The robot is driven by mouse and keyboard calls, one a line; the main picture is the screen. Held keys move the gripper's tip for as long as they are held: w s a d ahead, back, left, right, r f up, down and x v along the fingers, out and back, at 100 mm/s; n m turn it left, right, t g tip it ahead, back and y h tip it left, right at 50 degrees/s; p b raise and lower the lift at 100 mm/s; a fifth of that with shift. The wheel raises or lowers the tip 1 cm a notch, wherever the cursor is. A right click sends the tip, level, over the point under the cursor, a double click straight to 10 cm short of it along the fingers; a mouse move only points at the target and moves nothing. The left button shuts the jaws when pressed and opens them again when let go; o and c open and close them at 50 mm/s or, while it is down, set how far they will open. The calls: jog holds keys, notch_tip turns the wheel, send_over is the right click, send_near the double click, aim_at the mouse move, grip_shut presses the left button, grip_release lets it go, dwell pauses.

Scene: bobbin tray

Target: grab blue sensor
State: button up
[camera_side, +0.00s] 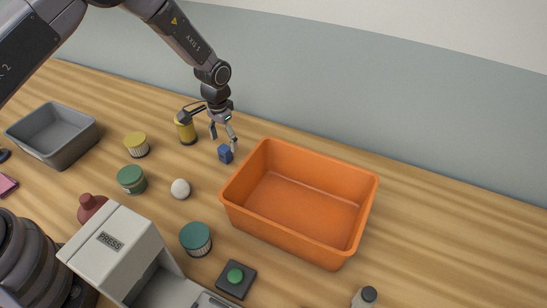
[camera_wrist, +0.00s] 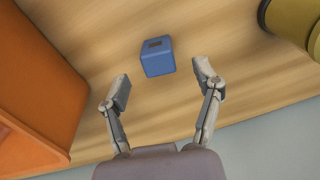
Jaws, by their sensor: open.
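The blue sensor (camera_side: 225,154) is a small blue block on the wooden table, just left of the orange bin in the side view. In the wrist view the blue sensor (camera_wrist: 157,57) lies beyond my fingertips, near the middle between them, with a dark rectangle on its top face. My gripper (camera_side: 224,138) is above it in the side view. In the wrist view my gripper (camera_wrist: 162,82) has its two fingers spread apart with nothing between the tips.
The orange bin (camera_side: 228,199) is close on the right and looks empty. A yellow container (camera_side: 185,132) stands close on the left. A white ball (camera_side: 180,189), teal jar (camera_side: 196,240), green jar (camera_side: 131,180) and grey bin (camera_side: 68,163) are further off. The right table is mostly clear.

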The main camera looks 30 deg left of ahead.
aim_at(224, 147)
jog(key=shift+s+f, duration=0.15)
jog(key=shift+f, duration=1.4)
grip_shut()
jog(key=shift+r, duration=0.15)
